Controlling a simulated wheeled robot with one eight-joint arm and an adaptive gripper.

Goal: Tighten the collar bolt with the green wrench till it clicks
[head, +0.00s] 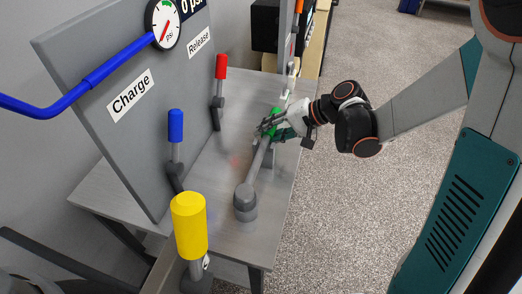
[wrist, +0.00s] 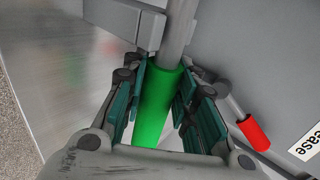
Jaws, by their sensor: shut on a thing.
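The green wrench has a green grip (wrist: 155,105) and a grey shaft (head: 259,160). In the head view its shaft runs from my gripper toward the front of the table, down to a round grey collar bolt (head: 245,203). The shaft's end seems to sit at the bolt; the exact fit is too small to tell. My gripper (head: 273,127) is shut on the green grip, with a teal-padded finger on each side of it in the wrist view (wrist: 160,100). My fingers hide part of the grip in the head view.
A grey panel (head: 118,75) with a pressure gauge (head: 164,25) stands left of the wrench. A blue-handled lever (head: 176,127), a red-handled lever (head: 221,68) and a yellow-handled lever (head: 189,225) stand nearby. Bare metal table (head: 225,160) lies between panel and wrench. Open floor is at right.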

